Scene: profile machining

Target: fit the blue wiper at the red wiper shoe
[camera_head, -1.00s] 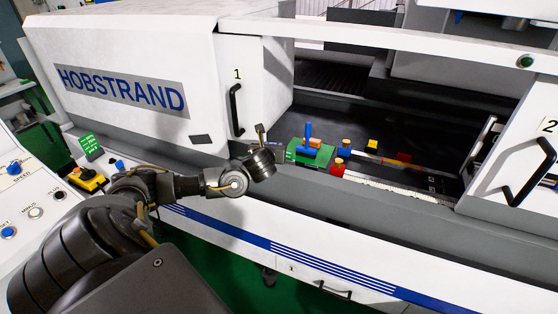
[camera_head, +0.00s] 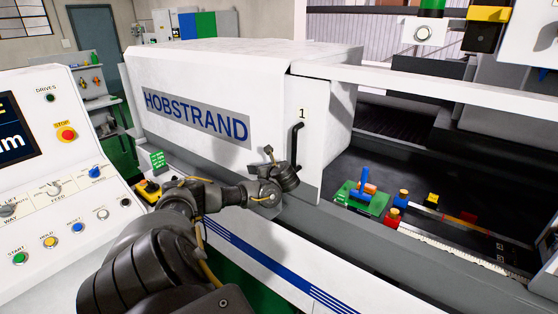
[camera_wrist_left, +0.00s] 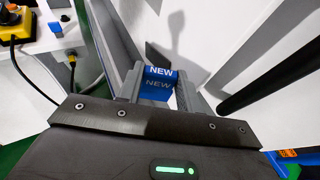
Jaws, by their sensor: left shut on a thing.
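My left gripper (camera_wrist_left: 158,90) is shut on a blue block marked NEW, the blue wiper (camera_wrist_left: 159,76), which sits between the two grey fingers. In the head view my left gripper (camera_head: 285,178) is beside the machine's door 1, by its lower handle end; the wiper cannot be made out there. A red block (camera_head: 392,219) with an orange knob, apparently the red wiper shoe, lies inside the machine bay to the right, apart from the gripper. My right gripper is out of view.
A black handle (camera_head: 298,147) stands on white door 1 (camera_head: 309,165). A green block (camera_head: 361,196) with a blue upright and a blue knobbed block (camera_head: 402,201) are near the red one. A yellow block (camera_head: 432,199) is behind. The control panel (camera_head: 55,160) fills the left.

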